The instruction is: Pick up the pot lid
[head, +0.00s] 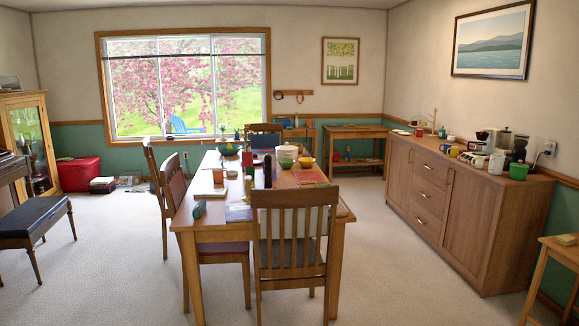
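I cannot make out a pot lid with certainty in the head view; the objects on the furniture are small and far off. The long wooden dining table (205,235) in the middle carries several small items, among them a yellow bowl (306,162), a green bowl (229,149) and a dark bottle (268,170). The wooden sideboard (462,205) at the right carries mugs, a coffee maker (497,139) and a green cup (518,172). Neither of my grippers is in view.
Chairs stand around the table; one chair (290,240) blocks its near end. A black-topped bench (35,219) is at the left, a small wooden table (556,262) at the lower right. Carpet is clear left of the table and between table and sideboard.

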